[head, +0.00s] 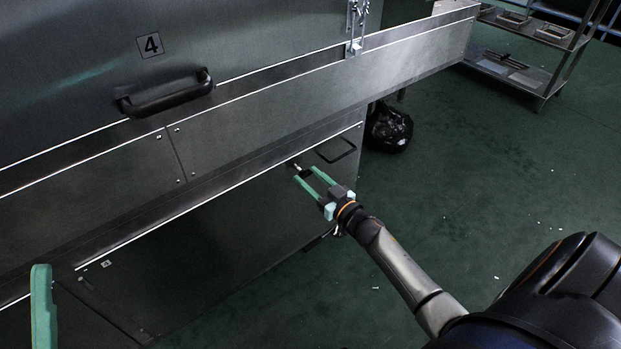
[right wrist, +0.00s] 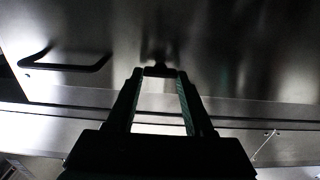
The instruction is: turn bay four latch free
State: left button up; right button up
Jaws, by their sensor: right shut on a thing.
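The bay four latch (head: 296,166) is a small turn piece near the top edge of the dark metal lower panel (head: 215,225). My right gripper (head: 305,173), with green fingers, is at this latch. Its fingertips are on either side of the latch and it is shut on it. In the right wrist view the latch (right wrist: 160,70) is a dark shape between the fingertips; its exact angle is too dark to tell. My left gripper (head: 42,305) shows only as one green finger at the lower left edge, so its opening is hidden.
A black pull handle (head: 336,149) is just right of the latch; it also shows in the right wrist view (right wrist: 65,66). A black bag (head: 388,128) and a rack (head: 515,70) stand behind. The green floor at right is mostly clear.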

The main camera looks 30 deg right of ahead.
grip_shut()
jog(key=shift+n, duration=0.3)
jog(key=n, duration=0.3)
jog(key=shift+a+n, duration=0.1)
jog(key=shift+n, duration=0.2)
jog(key=n, duration=0.4)
jog(key=shift+f+n, duration=0.1)
jog(key=shift+n, duration=0.2)
jog(key=n, duration=0.4)
jog(key=shift+f, duration=0.1)
jog(key=n+b, duration=0.1)
jog(key=n, duration=0.4)
jog(key=shift+a+b, duration=0.1)
jog(key=shift+b, duration=0.2)
jog(key=o, duration=1.2)
grip_release()
